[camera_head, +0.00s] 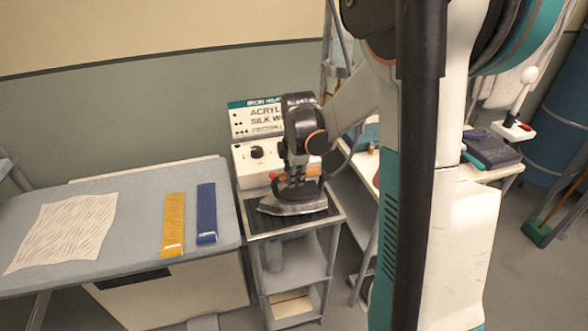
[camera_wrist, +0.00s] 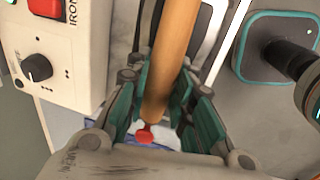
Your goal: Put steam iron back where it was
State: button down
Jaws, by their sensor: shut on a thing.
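The steam iron (camera_head: 293,203) has a grey metal body and a wooden handle, and it is at the dark mat (camera_head: 260,221) on top of a small shelf stand. I cannot tell whether its sole touches the mat. My gripper (camera_head: 297,180) comes down from above and is shut on the handle. In the wrist view the wooden handle (camera_wrist: 174,50) runs between the teal fingers of my gripper (camera_wrist: 166,95), with a red knob (camera_wrist: 144,135) at its end. Most of the iron's body is hidden there by the gripper.
A white control box (camera_head: 252,160) with a dial stands behind the iron, under a fabric sign (camera_head: 251,112). An ironing board (camera_head: 140,215) on the left holds a patterned cloth (camera_head: 62,230), a yellow strip (camera_head: 174,220) and a blue strip (camera_head: 207,210). A table (camera_head: 480,176) is on the right.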

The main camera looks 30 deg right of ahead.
aim_at(295, 196)
jog(key=shift+f, duration=0.3)
jog(key=c, duration=1.4)
grip_release()
notch_tip(295, 196, up, 12)
jog(key=s+p, duration=0.2)
jog(key=p, duration=0.1)
jog(key=shift+a, duration=0.4)
